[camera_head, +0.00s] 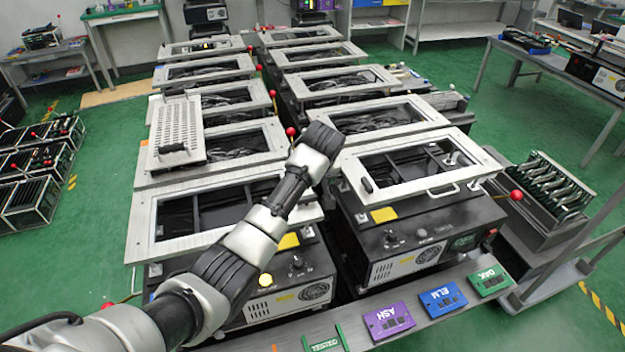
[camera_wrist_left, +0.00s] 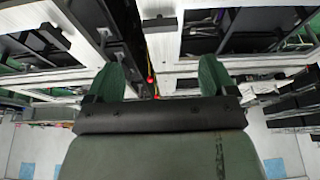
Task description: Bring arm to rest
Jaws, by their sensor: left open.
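My left arm comes in from the lower left in the head view. Its wrist end (camera_head: 322,138) is over the gap between the two rows of fixtures, and the fingers are hidden there. In the left wrist view my left gripper (camera_wrist_left: 160,78) has two green fingers spread apart with nothing held between them. A red knob (camera_wrist_left: 151,78) shows beyond and between the fingers, apart from them. In the head view a red ball knob (camera_head: 291,131) stands just left of my wrist, and another (camera_head: 516,195) is at the right of the front right fixture (camera_head: 430,215). My right gripper is not in view.
Framed fixtures fill both rows, including the front left one (camera_head: 150,225). A perforated plate (camera_head: 181,125) lies on a left fixture. Purple ASH (camera_head: 389,320), blue ELM (camera_head: 442,300) and green OAK (camera_head: 489,281) plates line the front ledge. Open green floor (camera_head: 105,175) is at left.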

